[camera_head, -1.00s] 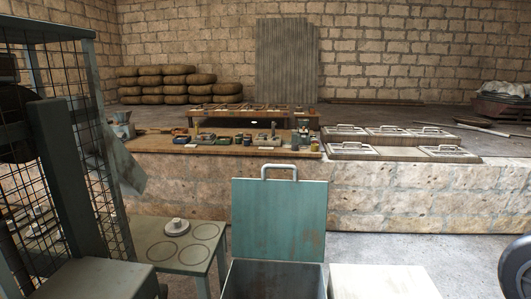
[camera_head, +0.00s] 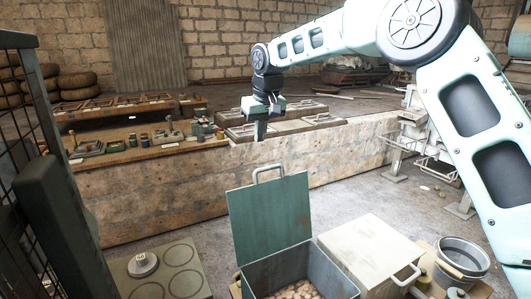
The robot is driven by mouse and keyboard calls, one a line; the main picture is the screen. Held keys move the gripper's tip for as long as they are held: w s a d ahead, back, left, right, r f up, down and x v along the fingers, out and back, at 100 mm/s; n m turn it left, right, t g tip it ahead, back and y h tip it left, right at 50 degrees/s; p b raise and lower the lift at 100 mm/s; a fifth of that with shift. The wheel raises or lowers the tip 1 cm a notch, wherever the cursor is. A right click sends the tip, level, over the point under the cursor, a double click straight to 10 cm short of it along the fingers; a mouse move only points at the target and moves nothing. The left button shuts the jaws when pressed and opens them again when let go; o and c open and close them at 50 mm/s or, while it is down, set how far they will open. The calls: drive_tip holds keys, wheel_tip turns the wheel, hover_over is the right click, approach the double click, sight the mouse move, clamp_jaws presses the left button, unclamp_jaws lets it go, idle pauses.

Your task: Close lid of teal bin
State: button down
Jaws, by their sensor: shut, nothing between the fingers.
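The teal bin (camera_head: 258,272) stands at the bottom centre of the head view, with brown roundish contents (camera_head: 296,292) showing inside. Its teal lid (camera_head: 270,220) is open and stands upright at the back edge, with a pale handle (camera_head: 268,172) on its top edge. My gripper (camera_head: 260,136) points down beyond the lid, above and slightly left of the handle in the picture. It is shut and empty, and it looks apart from the lid.
A closed cream bin (camera_head: 368,250) stands right of the teal bin, with a metal bucket (camera_head: 462,258) beyond it. A small table (camera_head: 190,285) is at left. A stone ledge (camera_head: 160,200) with a workbench (camera_head: 140,140) runs behind. A mesh cage (camera_head: 20,150) borders the left.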

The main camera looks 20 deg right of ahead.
wheel_tip(320, 180, down, 9)
drive_tip(key=d+p, duration=0.2)
drive_tip(key=p, duration=0.2)
drive_tip(key=shift+w+p, duration=0.3)
drive_tip(key=shift+p, duration=0.1)
drive_tip(key=shift+a, duration=0.1)
idle(0.4)
